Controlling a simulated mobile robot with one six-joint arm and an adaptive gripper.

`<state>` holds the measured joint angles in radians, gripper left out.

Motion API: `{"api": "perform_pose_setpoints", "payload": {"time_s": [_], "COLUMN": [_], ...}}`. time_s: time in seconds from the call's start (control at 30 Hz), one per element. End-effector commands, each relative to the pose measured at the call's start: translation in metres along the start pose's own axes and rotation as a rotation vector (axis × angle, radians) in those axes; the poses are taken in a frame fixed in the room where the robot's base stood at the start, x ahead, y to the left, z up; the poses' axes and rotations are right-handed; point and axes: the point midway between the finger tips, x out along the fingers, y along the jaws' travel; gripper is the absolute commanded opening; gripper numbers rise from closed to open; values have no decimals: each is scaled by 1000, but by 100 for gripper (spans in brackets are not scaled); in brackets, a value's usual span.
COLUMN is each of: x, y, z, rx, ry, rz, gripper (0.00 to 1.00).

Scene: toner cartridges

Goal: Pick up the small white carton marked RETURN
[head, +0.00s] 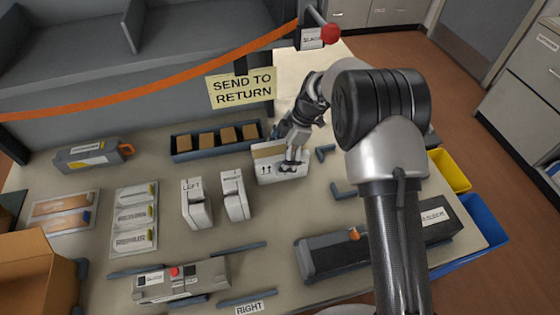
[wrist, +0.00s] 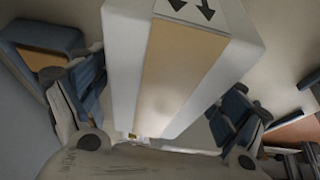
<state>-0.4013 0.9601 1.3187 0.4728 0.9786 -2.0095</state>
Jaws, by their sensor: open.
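A small white carton (head: 279,175) with a brown tape band and dark arrow marks stands on the table behind the middle. No RETURN lettering is readable on it. My gripper (head: 293,158) is over the carton from above, partly covering it. In the wrist view the carton (wrist: 124,70) fills the middle, with its tape band running towards the palm. The open fingers of my gripper (wrist: 160,105) stand on either side of it. I cannot tell whether either finger touches the carton.
A dark tray (head: 182,157) of brown boxes lies behind and left of the carton. White units marked LEFT (head: 196,208) and RIGHT (head: 235,198) stand left of it. A SEND TO RETURN sign (head: 242,88) hangs behind. Small dark brackets (head: 343,191) lie to the right.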

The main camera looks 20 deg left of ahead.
Motion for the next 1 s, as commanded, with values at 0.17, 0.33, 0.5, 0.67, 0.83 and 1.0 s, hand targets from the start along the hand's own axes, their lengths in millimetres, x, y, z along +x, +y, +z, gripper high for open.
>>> {"api": "perform_pose_setpoints", "payload": {"time_s": [0.17,0.33,0.5,0.67,0.83,1.0], "x": [0,0,0,0,0,-1], "y": [0,0,0,0,0,0], "z": [0,0,0,0,0,0], "rx": [0,0,0,0,0,0], "ry": [0,0,0,0,0,1], "rz": [0,0,0,-1,-1,0], "gripper": [81,70,59,48,37,30]}}
